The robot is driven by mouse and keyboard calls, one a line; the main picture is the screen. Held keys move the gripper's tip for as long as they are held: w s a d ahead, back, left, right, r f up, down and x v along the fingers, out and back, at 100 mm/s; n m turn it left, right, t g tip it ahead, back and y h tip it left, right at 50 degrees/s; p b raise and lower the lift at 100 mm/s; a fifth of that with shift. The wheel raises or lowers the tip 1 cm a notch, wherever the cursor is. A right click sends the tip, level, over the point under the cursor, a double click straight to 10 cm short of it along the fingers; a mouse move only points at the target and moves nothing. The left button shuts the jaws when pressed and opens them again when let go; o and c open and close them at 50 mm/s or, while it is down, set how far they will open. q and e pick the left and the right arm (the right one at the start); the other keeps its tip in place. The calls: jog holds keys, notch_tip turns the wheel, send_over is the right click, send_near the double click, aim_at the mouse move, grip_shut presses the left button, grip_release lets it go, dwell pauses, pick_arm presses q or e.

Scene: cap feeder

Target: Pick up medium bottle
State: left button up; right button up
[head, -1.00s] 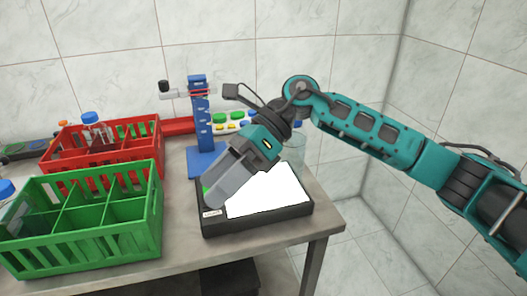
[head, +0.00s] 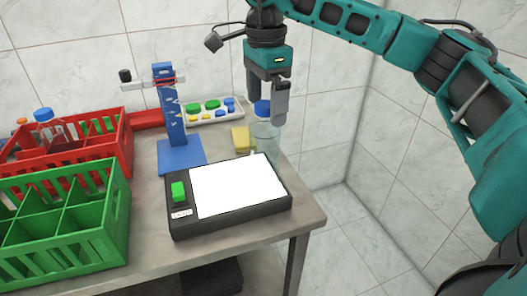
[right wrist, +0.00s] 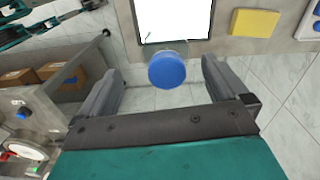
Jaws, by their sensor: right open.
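A clear glass bottle (head: 265,143) with a blue cap stands upright at the back right of the table, behind the light box. Its blue cap (head: 262,107) is partly hidden by my gripper in the head view. My right gripper (head: 270,112) points down at the cap, open and empty. In the right wrist view the blue cap (right wrist: 167,69) lies between the two spread fingers, near their tips, with a gap on both sides. Whether the fingers are level with the cap is hard to tell. My left gripper is not in view.
A black light box (head: 230,222) with a white panel and green switch lies in front of the bottle. A yellow block (head: 241,140) and blue stand (head: 172,120) are left of it. Red (head: 125,150) and green (head: 118,232) crates stand left; the red one holds another blue-capped bottle (head: 43,116).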

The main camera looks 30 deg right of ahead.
aim_at(265, 126)
jog(key=f, duration=0.6)
jog(key=shift+w+d+f, duration=0.2)
jog(key=shift+w+f, duration=0.1)
jog(key=shift+f, duration=0.05)
jog(key=shift+r, duration=0.1)
grip_shut()
dwell(0.6)
